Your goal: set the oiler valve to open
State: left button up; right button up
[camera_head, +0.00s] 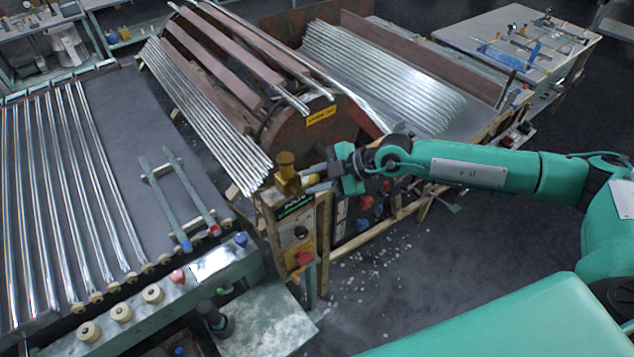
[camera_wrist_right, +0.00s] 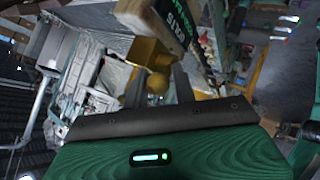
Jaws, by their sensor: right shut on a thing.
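The brass oiler valve (camera_head: 287,172) stands upright on top of a wooden post with a control panel, left of my right gripper in the head view. In the right wrist view its brass body (camera_wrist_right: 147,53) and a round brass knob (camera_wrist_right: 157,84) show by the fingers. My right gripper (camera_head: 312,183) reaches in from the right and is shut on the valve's knob. Its fingers (camera_wrist_right: 159,82) stand on either side of the knob. The valve's exact setting cannot be told. My left gripper is not in view.
A control panel (camera_head: 301,236) with a black knob and a red button sits below the valve. A rusty drum (camera_head: 305,135) with glass tubes stands behind. A roller conveyor (camera_head: 110,310) lies left. White shards litter the floor (camera_head: 390,260) below my arm.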

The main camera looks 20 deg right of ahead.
aim_at(295, 184)
jog(key=h+b, duration=0.1)
jog(key=b, duration=0.1)
jog(key=a+r+n+h+b, duration=0.1)
jog(key=h+b, duration=0.1)
jog(key=b, duration=0.1)
jog(key=a+n+t+h+b, duration=0.1)
jog(key=b, duration=0.1)
jog(key=shift+s+r, duration=0.15)
jog(key=shift+s, duration=0.1)
jog(key=shift+s+a+r+n+t+h+b, duration=0.1)
jog(key=shift+a+r+n+t+h+b, duration=0.05)
jog(key=shift+h+b, duration=0.4)
jog(key=shift+s+a+r+n+t+h+b, duration=0.1)
jog(key=shift+a+n+t+h+b, duration=0.05)
jog(key=shift+h+b, duration=0.4)
jog(key=o, duration=1)
jog(key=shift+c, duration=0.2)
